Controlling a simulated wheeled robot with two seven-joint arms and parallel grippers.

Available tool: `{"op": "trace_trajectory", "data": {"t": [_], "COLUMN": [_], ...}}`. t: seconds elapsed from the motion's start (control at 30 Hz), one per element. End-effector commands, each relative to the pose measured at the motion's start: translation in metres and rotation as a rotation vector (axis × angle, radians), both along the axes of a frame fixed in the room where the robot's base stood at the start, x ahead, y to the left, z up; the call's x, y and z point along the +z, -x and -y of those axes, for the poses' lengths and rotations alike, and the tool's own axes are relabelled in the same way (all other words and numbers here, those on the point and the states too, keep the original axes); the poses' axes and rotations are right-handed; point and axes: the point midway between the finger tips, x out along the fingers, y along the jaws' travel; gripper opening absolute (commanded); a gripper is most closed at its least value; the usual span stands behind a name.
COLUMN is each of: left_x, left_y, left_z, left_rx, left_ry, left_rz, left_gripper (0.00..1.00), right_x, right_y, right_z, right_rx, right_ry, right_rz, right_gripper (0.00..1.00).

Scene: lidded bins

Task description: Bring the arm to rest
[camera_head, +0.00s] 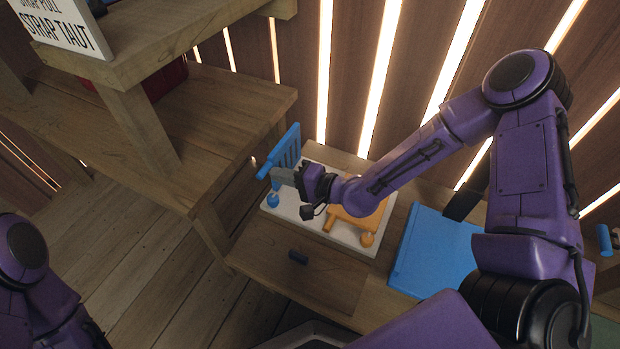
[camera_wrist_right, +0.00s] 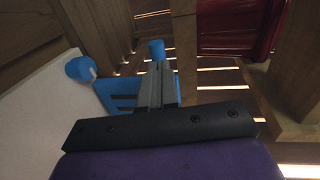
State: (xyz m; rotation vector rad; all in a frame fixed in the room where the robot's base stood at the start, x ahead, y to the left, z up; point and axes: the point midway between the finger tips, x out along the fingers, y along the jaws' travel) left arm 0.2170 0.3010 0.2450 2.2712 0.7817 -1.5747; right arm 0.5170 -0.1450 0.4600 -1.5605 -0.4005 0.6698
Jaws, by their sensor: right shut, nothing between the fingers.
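My right gripper (camera_head: 283,175) reaches in from the right, beside a raised blue slatted lid (camera_head: 288,152) at the left end of a white bin block (camera_head: 308,222). Its grey fingers are together with nothing between them. In the right wrist view the shut fingers (camera_wrist_right: 157,86) stand in front of the blue lid (camera_wrist_right: 122,92) and its blue bar end (camera_wrist_right: 157,48); I cannot tell whether they touch. A blue knob (camera_head: 272,199) is below the gripper. My left gripper is out of view.
A wooden shelf (camera_head: 225,95) rises close to the left, with a sign (camera_head: 62,25) and a red object (camera_head: 165,80). A blue panel (camera_head: 435,252) lies right of the white block. A slatted wall stands behind. Open floor (camera_head: 135,255) shows at lower left.

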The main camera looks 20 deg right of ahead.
Motion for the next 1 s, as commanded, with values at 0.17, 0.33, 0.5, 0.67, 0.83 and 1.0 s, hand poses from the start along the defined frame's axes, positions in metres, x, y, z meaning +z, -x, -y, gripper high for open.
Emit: {"op": "trace_trajectory", "data": {"t": [0.17, 0.33, 0.5, 0.67, 0.83, 1.0], "left_x": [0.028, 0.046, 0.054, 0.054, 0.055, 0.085], "left_y": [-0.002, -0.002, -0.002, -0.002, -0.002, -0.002], "left_z": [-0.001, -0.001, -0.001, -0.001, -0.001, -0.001], "left_rx": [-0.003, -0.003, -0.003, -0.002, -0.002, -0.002], "left_ry": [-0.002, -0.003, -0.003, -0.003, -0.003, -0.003], "left_rz": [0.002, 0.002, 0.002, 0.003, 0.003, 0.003], "left_gripper": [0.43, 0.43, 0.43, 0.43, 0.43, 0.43], "right_x": [0.017, 0.023, 0.024, 0.023, 0.024, 0.054], "right_y": [0.032, 0.064, 0.082, 0.086, 0.086, 0.086], "right_z": [0.028, 0.053, 0.068, 0.071, 0.070, 0.070], "right_rx": [0.003, 0.008, 0.010, 0.012, 0.012, 0.012], "right_ry": [-0.003, 0.001, 0.002, 0.003, 0.002, 0.003], "right_rz": [-0.005, -0.005, -0.005, -0.005, -0.006, -0.005], "right_gripper": [0.00, 0.00, 0.00, 0.00, 0.00, 0.00]}}
